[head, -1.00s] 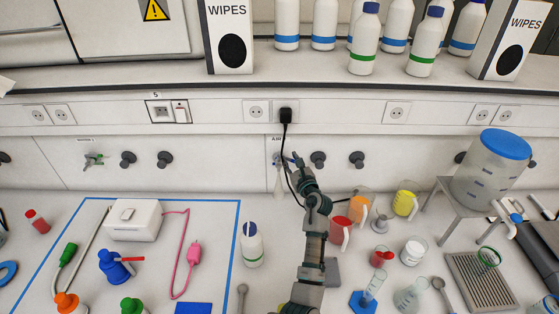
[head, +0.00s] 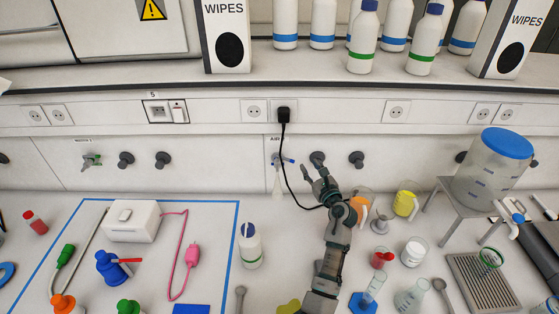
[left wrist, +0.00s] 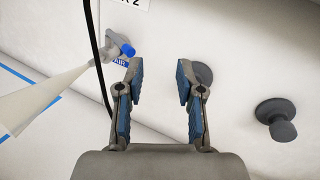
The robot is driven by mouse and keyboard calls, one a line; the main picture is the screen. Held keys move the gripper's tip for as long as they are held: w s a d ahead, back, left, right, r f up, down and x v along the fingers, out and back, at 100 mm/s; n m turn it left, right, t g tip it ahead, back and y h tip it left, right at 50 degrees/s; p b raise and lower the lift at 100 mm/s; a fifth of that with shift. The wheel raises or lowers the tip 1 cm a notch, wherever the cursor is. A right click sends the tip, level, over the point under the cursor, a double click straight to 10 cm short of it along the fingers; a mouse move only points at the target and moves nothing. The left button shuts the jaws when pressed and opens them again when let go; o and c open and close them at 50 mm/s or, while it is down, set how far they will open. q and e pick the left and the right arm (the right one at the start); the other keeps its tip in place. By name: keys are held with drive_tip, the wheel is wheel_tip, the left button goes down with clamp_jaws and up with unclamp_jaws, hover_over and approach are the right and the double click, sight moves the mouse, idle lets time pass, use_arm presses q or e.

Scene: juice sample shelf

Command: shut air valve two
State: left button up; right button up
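The air valve (head: 284,160), with a blue handle, is on the wall panel under an "AIR" label; a "2" shows at the top of the left wrist view. In that view the valve (left wrist: 116,46) is left of my fingers, its blue handle end pointing toward the lower right. A pale tapered tube (left wrist: 50,95) hangs from it. My left gripper (head: 317,174) is open and empty, to the right of the valve and apart from it. Its spread fingers (left wrist: 160,70) show in the left wrist view. My right gripper is not in view.
A black cable (head: 286,185) hangs from a plug beside the valve. Dark knobs (head: 356,159) stick out to the right. Another valve (head: 91,160) is far left. A white bottle (head: 250,246) stands below; cups and beakers crowd the bench at right.

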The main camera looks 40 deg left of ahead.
use_arm(q)
drive_tip(key=w+d, duration=0.1)
drive_tip(key=d, duration=0.6)
drive_tip(key=shift+w+d, duration=0.15)
drive_tip(key=shift+r, duration=0.1)
idle(0.3)
idle(0.4)
wheel_tip(320, 180, up, 10)
idle(0.5)
drive_tip(key=shift+p, duration=0.3)
